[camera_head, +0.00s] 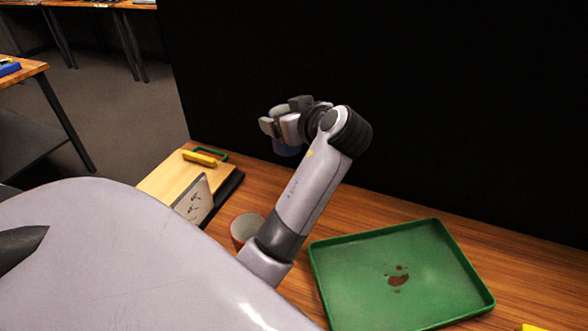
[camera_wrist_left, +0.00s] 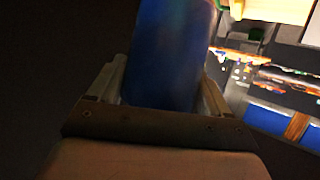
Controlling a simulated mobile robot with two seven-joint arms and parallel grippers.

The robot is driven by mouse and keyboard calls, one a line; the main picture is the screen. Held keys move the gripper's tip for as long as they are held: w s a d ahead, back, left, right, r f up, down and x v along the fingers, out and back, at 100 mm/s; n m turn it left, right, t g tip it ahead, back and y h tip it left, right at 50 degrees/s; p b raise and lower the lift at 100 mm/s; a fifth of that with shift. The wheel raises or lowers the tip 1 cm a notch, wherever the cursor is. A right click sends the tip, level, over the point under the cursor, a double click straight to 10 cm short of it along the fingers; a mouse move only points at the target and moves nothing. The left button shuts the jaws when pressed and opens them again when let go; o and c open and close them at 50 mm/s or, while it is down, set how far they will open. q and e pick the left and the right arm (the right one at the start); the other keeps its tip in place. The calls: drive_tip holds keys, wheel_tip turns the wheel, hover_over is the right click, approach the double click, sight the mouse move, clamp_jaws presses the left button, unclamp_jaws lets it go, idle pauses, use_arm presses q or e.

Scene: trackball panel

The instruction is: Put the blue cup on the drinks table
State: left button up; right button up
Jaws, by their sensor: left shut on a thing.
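The blue cup (camera_wrist_left: 170,55) fills the middle of the left wrist view, between the two fingers of my left gripper (camera_wrist_left: 162,88), which is shut on it. In the head view my left gripper (camera_head: 275,126) is raised above the wooden counter, in front of the dark wall. I cannot tell which surface is the drinks table. My right gripper is in neither view.
The wooden counter (camera_head: 375,208) bears a green tray (camera_head: 340,277) with brown stains. Left of it are a reddish round container (camera_head: 243,230), an upright marked card (camera_head: 195,200) and a board with a yellow item (camera_head: 199,158). Other tables (camera_head: 22,68) stand apart at upper left, across open floor.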

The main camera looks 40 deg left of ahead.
use_arm(q)
wheel_tip(320, 180, down, 14)
drive_tip(key=shift+r, duration=0.15)
idle(0.3)
drive_tip(key=shift+b, duration=0.35)
drive_tip(key=o, duration=1)
drive_tip(key=shift+o, duration=0.2)
